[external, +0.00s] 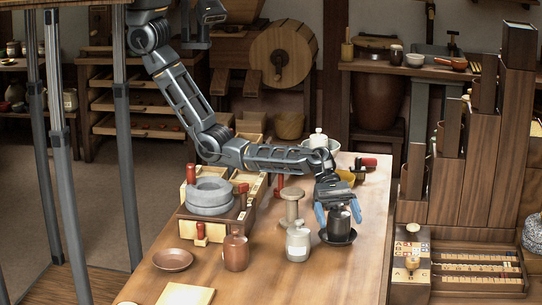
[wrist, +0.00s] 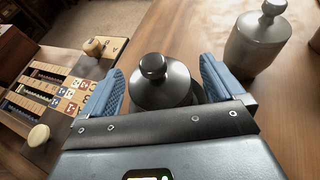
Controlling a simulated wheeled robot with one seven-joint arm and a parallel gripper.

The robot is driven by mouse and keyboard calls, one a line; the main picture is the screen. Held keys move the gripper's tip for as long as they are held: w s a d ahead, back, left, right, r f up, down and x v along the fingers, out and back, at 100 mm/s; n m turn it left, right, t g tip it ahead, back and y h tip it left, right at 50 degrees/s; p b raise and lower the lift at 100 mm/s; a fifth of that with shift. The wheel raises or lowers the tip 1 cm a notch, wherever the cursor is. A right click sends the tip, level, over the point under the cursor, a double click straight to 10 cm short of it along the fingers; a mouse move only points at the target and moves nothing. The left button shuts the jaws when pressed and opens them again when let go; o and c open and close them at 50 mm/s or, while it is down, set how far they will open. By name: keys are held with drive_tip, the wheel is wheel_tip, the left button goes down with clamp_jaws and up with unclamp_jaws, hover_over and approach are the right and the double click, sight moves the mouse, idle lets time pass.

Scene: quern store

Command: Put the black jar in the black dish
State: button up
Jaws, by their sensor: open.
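The black jar (external: 340,221) stands upright in the black dish (external: 338,240) near the right side of the table. In the wrist view, the jar's dark lid with a round knob (wrist: 153,67) shows between my fingers; the dish is mostly hidden there. My gripper (external: 338,213) is open, with its blue fingers on either side of the jar. Whether the fingers touch the jar cannot be told.
A grey lidded jar (external: 298,241) stands close left of the dish, also in the wrist view (wrist: 257,42). A wooden spool (external: 291,211), a brown jar (external: 236,251) and a brown dish (external: 172,260) are further left. The table's front right is clear.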

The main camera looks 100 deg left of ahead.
drive_tip(key=shift+r, duration=0.25)
drive_tip(key=p+v, duration=0.1)
drive_tip(key=v, duration=1.1)
drive_tip(key=shift+f, duration=0.1)
